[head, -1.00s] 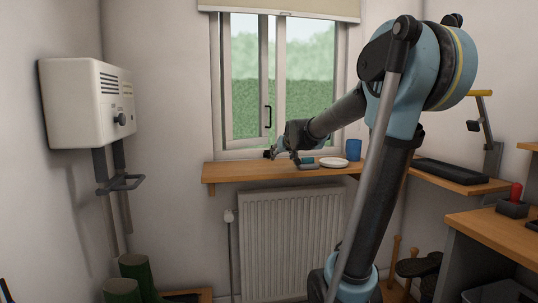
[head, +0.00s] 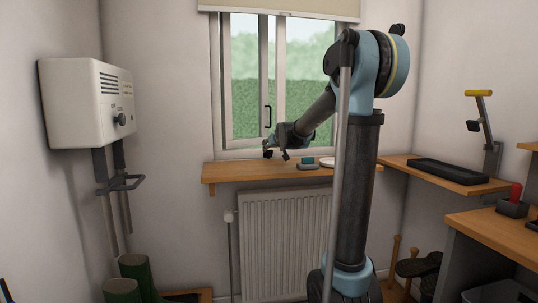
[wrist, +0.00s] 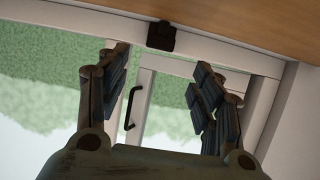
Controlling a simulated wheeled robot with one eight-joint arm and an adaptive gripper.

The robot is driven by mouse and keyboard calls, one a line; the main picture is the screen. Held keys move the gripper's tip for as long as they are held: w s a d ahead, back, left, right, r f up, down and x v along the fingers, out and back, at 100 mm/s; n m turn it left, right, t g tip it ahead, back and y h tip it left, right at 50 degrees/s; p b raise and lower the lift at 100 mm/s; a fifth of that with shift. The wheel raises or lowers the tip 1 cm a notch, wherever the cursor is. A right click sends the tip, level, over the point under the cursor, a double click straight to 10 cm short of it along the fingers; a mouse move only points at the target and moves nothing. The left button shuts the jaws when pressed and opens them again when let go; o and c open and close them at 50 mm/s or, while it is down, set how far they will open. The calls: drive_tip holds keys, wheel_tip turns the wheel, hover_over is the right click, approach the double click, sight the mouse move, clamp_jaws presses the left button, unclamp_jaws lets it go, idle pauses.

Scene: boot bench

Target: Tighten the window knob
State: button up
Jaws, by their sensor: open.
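The window knob looks to be the small black fitting (wrist: 160,36) on the white lower window frame, close to the wooden sill, in the wrist view. It also shows as a small dark spot (head: 267,154) low on the frame in the head view, partly crowded by my fingers. My gripper (wrist: 162,62) is open and empty. Its two fingers stand either side of the knob's line, with the knob just beyond the tips and apart from them. In the head view my gripper (head: 277,151) hangs just above the sill at the window.
A black window handle (head: 268,116) stands on the frame above. On the wooden sill (head: 235,171) a grey-and-teal item (head: 308,164) and a white plate (head: 327,163) lie right of my gripper. A radiator (head: 285,228) is below. The sill's left end is clear.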

sight(269, 151)
drive_tip(key=shift+x, duration=5.55)
drive_tip(key=c, duration=1.1)
